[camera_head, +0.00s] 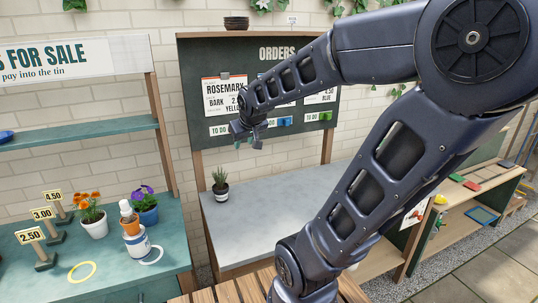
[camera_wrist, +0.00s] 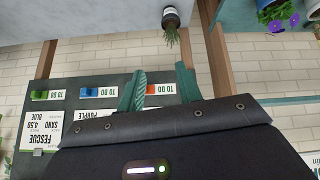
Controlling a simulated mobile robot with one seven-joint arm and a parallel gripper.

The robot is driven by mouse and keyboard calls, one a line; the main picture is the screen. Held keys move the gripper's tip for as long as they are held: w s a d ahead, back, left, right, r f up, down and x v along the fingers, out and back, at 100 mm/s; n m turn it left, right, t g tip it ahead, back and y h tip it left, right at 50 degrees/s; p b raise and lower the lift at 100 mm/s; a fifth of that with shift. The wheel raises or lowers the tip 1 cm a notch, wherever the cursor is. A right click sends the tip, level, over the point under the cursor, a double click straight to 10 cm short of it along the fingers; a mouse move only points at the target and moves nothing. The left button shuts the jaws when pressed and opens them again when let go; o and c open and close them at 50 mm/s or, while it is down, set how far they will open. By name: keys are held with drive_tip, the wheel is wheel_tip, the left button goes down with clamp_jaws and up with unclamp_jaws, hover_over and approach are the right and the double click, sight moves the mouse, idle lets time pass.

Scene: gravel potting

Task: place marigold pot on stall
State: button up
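My gripper (camera_head: 252,141) is raised in front of the orders board, well right of the marigold pot and above the grey bench. Its two green fingers show apart in the wrist view (camera_wrist: 162,84), with nothing between them. The marigold is not seen in the wrist view.
On the stall are a purple-flowered blue pot (camera_head: 146,211), a stacked bottle and tin (camera_head: 138,246), a yellow ring (camera_head: 82,271), a white ring (camera_head: 152,256) and price signs (camera_head: 31,236). A spiky potted plant (camera_head: 221,190) stands on the mostly clear bench (camera_head: 255,225). The orders board (camera_head: 275,75) stands behind.

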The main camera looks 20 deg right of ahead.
drive_tip(key=s+d+m+g, duration=0.2)
drive_tip(key=s+d, duration=0.1)
drive_tip(key=s, duration=1)
drive_tip(key=shift+s+r+g, duration=0.15)
drive_tip(key=shift+r+g, duration=0.15)
drive_tip(key=shift+g, duration=0.1)
drive_tip(key=shift+d, duration=0.1)
